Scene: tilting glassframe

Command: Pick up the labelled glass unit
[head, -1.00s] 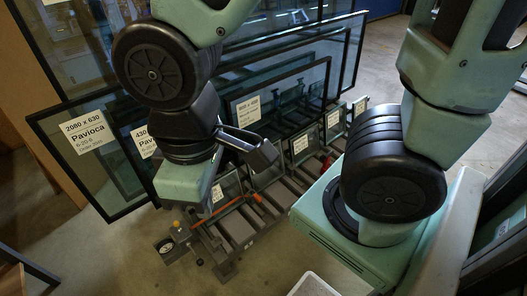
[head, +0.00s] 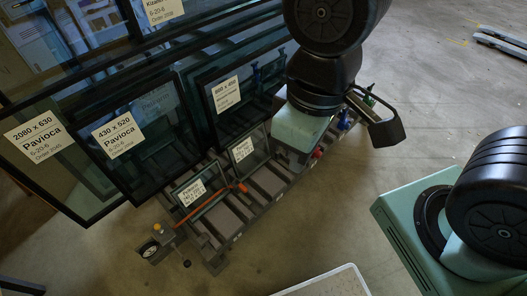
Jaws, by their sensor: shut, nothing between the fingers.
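Several labelled glass units lean in a row. A large pane (head: 62,172) at the left has a white label reading 2080 x 630 Pavioca. A dark-edged pane (head: 130,165) beside it carries another Pavioca label. A further labelled pane (head: 238,112) stands nearer the middle. Two small labelled panes, one at the front (head: 192,188) and one behind it (head: 252,160), stand on the rack. I cannot tell which one the task means. My gripper (head: 300,146) is shut and empty, over the right part of the rack. Its fingertips are hidden under the hand.
The slatted rack (head: 217,265) carries the small panes. A white tray (head: 330,284) is at the bottom.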

